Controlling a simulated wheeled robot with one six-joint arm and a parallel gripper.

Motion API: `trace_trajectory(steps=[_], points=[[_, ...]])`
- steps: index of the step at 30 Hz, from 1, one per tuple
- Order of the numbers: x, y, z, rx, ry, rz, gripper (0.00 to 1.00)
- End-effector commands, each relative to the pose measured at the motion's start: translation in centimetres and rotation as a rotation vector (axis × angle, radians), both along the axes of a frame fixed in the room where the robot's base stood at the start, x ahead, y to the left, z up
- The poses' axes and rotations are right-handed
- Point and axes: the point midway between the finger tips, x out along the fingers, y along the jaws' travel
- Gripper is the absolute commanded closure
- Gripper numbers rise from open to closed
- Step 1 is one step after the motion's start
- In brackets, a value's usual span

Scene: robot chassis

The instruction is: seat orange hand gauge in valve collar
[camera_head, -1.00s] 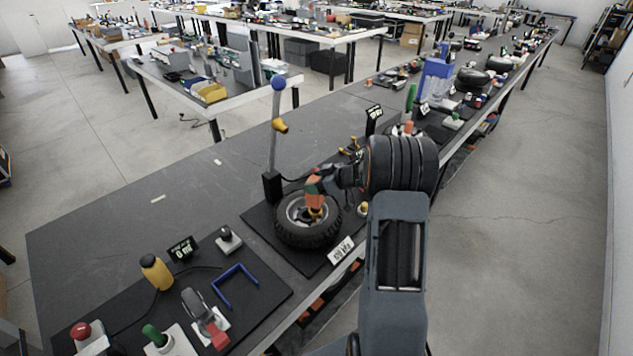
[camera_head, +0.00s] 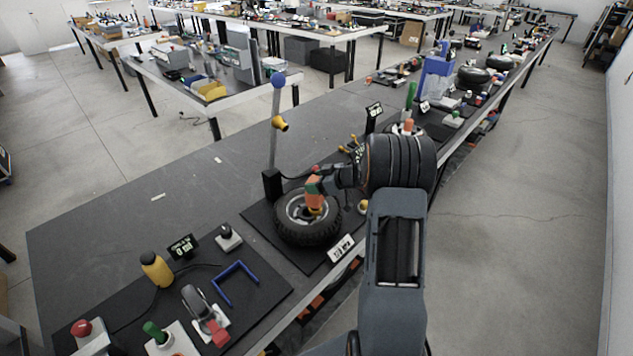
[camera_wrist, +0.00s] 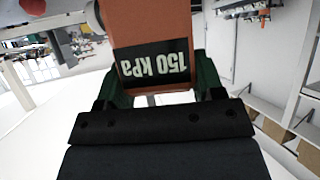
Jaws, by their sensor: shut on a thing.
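The orange hand gauge (camera_head: 314,187) is held in my gripper (camera_head: 318,184) above the wheel. In the wrist view the gauge (camera_wrist: 150,22) fills the top middle, between the two dark green fingers of my gripper (camera_wrist: 155,85), and its dark display reads 150 kPa upside down. The tyre (camera_head: 309,232) lies flat on a dark mat with a pale rim. The valve collar cannot be made out for certain, and whether the gauge touches it is hidden.

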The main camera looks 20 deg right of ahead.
Motion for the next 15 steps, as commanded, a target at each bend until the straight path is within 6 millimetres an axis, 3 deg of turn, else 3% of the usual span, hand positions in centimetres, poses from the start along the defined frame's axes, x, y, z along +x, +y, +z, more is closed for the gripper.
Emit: trace_trajectory(steps=[9,10,15], points=[[-0.15,0.05,-0.62,-0.002,0.009,0.001,0.9],[-0.15,0.06,-0.64,-0.002,0.009,0.001,0.36],[-0.11,0.04,-0.53,-0.001,0.007,0.0,0.19]])
